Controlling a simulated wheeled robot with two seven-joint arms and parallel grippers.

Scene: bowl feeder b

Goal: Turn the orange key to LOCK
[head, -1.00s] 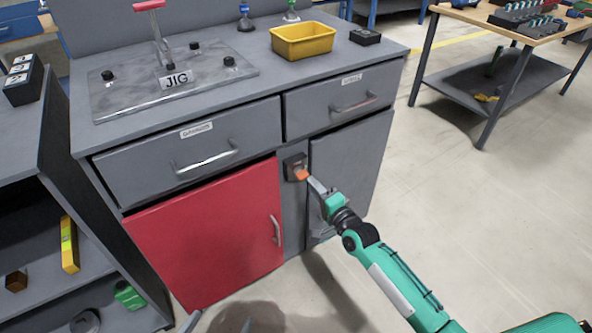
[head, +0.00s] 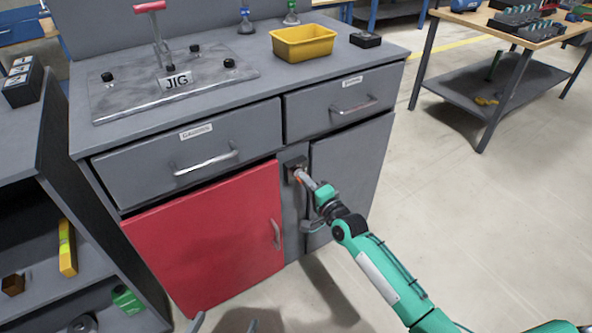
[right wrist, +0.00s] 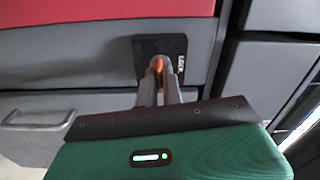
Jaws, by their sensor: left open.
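The orange key (head: 297,179) sits in a dark lock plate (head: 291,163) on the grey post between the red door and the grey door. In the right wrist view the key (right wrist: 157,64) shows between my fingertips, and the plate (right wrist: 150,46) carries the word LOCK on its right side. My right gripper (head: 303,178) is closed around the key, its fingers close together on both sides; it also shows in the right wrist view (right wrist: 158,80). The key's exact angle is partly hidden by the fingers. My left gripper (head: 223,322) is open at the bottom edge, with only its fingertips showing.
The red door (head: 215,240) and the grey door (head: 345,175) are closed. Two drawers with bar handles are above. On the worktop are the jig (head: 130,90) and a yellow bin (head: 303,43). A shelf unit (head: 50,170) stands left; open floor lies right.

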